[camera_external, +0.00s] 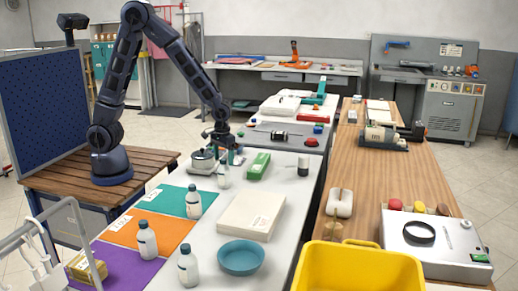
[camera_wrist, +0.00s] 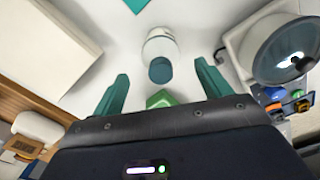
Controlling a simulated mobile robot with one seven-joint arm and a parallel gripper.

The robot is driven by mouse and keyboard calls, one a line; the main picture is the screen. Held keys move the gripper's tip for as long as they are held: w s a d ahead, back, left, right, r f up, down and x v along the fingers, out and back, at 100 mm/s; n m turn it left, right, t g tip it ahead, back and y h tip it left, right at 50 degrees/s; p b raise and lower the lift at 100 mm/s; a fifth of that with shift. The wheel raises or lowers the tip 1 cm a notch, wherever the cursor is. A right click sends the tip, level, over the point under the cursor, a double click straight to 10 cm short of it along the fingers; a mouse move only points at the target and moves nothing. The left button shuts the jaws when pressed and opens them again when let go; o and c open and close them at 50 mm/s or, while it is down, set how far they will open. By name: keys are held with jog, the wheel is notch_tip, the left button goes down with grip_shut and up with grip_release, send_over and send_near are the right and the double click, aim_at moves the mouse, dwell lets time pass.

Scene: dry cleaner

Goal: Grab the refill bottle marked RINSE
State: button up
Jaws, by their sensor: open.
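Several white refill bottles with dark blue-teal caps stand in the external view: one on the teal mat (camera_external: 193,202), one on the orange mat (camera_external: 147,240), one (camera_external: 188,264) near the purple mat, and one (camera_external: 224,176) just in front of my gripper (camera_external: 230,156). No bottle label is readable, so I cannot tell which says RINSE. In the wrist view my gripper (camera_wrist: 161,70) is open, with teal fingers spread. A bottle (camera_wrist: 160,42) stands ahead, roughly centred between the fingers, its cap toward me. Nothing is held.
A round metal-topped device (camera_external: 203,162) stands close left of that bottle; it also shows in the wrist view (camera_wrist: 286,48). A green box (camera_external: 259,166), a white box (camera_external: 250,214) and a blue bowl (camera_external: 241,257) share the table. A yellow crate (camera_external: 357,268) is at the front.

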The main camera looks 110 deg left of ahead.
aim_at(223, 165)
jog(key=shift+s+f, duration=0.1)
jog(key=shift+f, duration=2.3)
jog(key=c, duration=1.3)
jog(key=shift+o, duration=0.2)
jog(key=shift+r, duration=0.15)
